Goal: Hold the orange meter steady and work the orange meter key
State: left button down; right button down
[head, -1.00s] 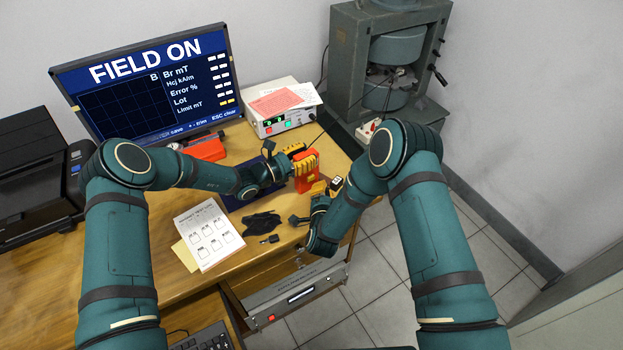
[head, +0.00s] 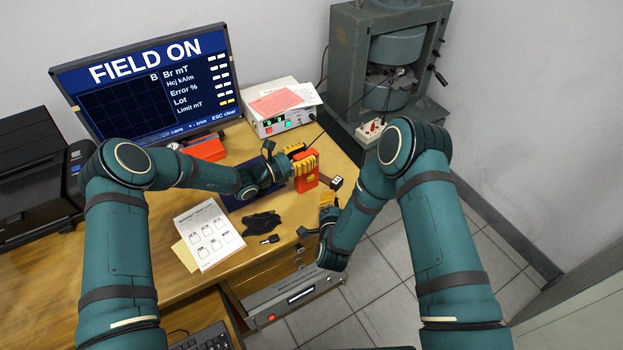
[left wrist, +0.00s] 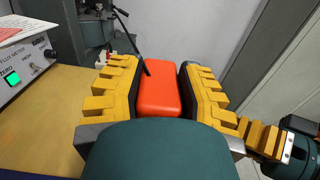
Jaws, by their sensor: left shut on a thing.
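The orange meter (head: 306,175) stands near the table's right edge, and its orange side fills the middle of the left wrist view (left wrist: 158,92). My left gripper (head: 301,163) is shut on it, with one yellow ribbed finger on each side. My right gripper (head: 326,202) is just right of and below the meter in the head view, apart from it. Its yellow fingers also show at the lower right of the left wrist view (left wrist: 262,138). Whether they are parted is unclear. The meter key is too small to make out.
A small black-and-white piece (head: 335,183) is near the table edge beside the meter. A black cloth (head: 262,223), a small dark item (head: 269,240) and a printed sheet (head: 208,234) lie on the table. The flux meter box (head: 280,122) and grey magnet (head: 345,75) stand behind.

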pick_arm(q)
jog(key=c, duration=0.6)
grip_release()
